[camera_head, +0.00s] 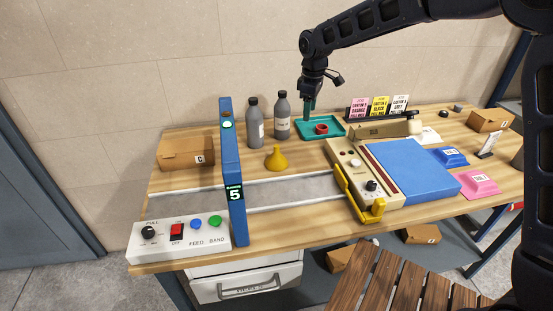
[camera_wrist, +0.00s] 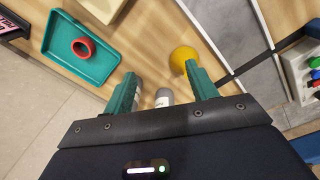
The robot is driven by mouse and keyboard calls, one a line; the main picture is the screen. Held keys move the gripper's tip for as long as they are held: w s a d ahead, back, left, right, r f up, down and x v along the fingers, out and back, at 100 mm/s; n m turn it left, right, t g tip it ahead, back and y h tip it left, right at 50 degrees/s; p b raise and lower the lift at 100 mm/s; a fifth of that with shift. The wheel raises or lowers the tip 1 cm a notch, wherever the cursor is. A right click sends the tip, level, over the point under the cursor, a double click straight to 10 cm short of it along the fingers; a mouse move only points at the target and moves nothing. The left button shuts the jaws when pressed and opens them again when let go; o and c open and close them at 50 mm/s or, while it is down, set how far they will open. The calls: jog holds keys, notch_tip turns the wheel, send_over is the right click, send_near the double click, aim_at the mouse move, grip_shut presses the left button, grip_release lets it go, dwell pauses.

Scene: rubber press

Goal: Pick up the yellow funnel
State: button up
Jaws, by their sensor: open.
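The yellow funnel (camera_head: 276,159) stands on the wooden bench, just behind the grey conveyor strip and in front of two grey bottles. In the wrist view the funnel (camera_wrist: 183,58) shows beyond the right finger, which partly covers it. My gripper (camera_head: 309,112) hangs over the teal tray, to the right of and behind the funnel. In the wrist view my gripper (camera_wrist: 163,92) has its two green fingers spread apart with nothing held between them. The bottle tops show beyond that gap.
Two grey bottles (camera_head: 255,122) (camera_head: 282,115) stand close behind the funnel. A blue upright frame (camera_head: 232,170) marked 5 rises to its left. The teal tray (camera_head: 338,131) holds a red ring (camera_head: 321,129). A press with a blue plate (camera_head: 408,170) is at right.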

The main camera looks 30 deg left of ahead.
aim_at(277, 146)
jog(key=s+a+f, duration=0.2)
jog(key=s+a+f+n, duration=0.1)
jog(key=s+a, duration=0.1)
jog(key=a, duration=0.1)
jog(key=s+a+f+n, duration=0.1)
jog(key=s+a+f, duration=0.1)
jog(key=s+a, duration=0.1)
jog(key=shift+a+f, duration=0.15)
jog(key=shift+f, duration=0.15)
notch_tip(277, 146, down, 5)
jog(key=shift+f, duration=0.2)
jog(key=shift+w+a+f, duration=0.15)
jog(key=shift+f, duration=1.2)
jog(key=shift+w+a+f, duration=0.1)
jog(key=shift+f, duration=1.2)
jog(key=c, duration=1.1)
jog(key=shift+o, duration=0.2)
